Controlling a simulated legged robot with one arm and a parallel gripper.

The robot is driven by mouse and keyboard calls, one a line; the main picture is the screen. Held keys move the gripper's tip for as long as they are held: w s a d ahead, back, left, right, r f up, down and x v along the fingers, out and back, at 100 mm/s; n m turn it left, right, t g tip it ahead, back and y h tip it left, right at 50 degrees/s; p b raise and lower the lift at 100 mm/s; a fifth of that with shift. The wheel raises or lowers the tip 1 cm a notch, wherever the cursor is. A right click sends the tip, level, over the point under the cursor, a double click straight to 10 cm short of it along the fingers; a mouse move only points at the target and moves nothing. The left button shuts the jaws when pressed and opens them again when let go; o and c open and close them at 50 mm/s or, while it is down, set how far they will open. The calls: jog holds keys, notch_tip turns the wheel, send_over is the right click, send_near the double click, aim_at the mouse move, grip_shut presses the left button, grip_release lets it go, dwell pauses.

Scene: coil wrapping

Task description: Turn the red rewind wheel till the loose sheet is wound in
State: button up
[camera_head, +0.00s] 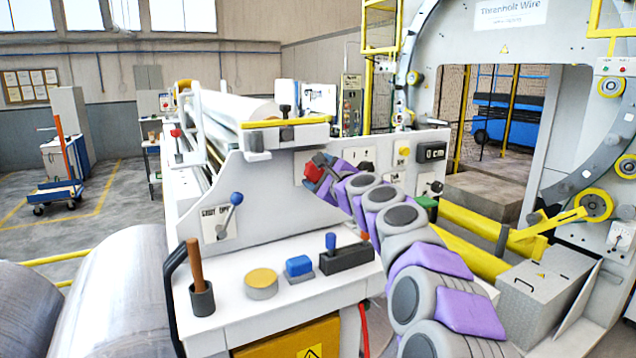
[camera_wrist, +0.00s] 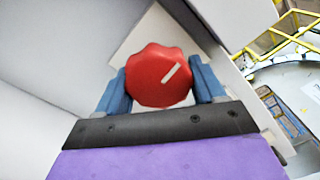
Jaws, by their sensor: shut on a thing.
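The red rewind wheel (camera_wrist: 160,76) is a lobed knob with a white mark, which points to the upper right in the wrist view. It sits on a pale plate on the machine's side panel. My gripper (camera_wrist: 162,84) has its two blue fingers on either side of the wheel, shut on it. In the head view the wheel (camera_head: 314,171) is partly covered by my gripper (camera_head: 318,176). A white roll of sheet (camera_head: 235,108) lies along the top of the machine; I cannot tell a loose end of it. A display (camera_head: 432,152) on the panel seems to read "0 cm".
A blue-knobbed lever (camera_head: 230,210) is on the panel left of my arm. The white bench (camera_head: 245,318) below carries a wooden-handled tool in a cup (camera_head: 199,280), a yellow-topped tin (camera_head: 262,284) and a blue block (camera_head: 298,266). A large metal coil (camera_head: 125,295) stands at left.

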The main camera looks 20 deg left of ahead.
jog(key=n+b, duration=0.2)
jog(key=n, duration=0.2)
jog(key=shift+n+b, duration=0.3)
jog(key=shift+b, duration=0.1)
jog(key=shift+s+a+n+b, duration=0.1)
jog(key=shift+s+n+b, duration=0.1)
jog(key=shift+n+b, duration=0.6)
jog(key=shift+c, duration=0.3)
jog(key=n+b, duration=0.2)
jog(key=n, duration=0.3)
jog(key=shift+w+n+b, duration=0.1)
jog(key=shift+n+b, duration=0.2)
jog(key=shift+n, duration=0.1)
jog(key=n+b, duration=0.1)
jog(key=n, duration=0.1)
jog(key=shift+r+n, duration=0.1)
jog(key=shift+n, duration=0.7)
jog(key=shift+d+r+n, duration=0.2)
jog(key=shift+r+n, duration=0.1)
jog(key=shift+n, duration=0.5)
jog(key=shift+n, duration=0.9)
jog(key=shift+n+p, duration=0.4)
jog(key=shift+n, duration=0.1)
jog(key=shift+n+p, duration=0.45)
jog(key=shift+n, duration=0.55)
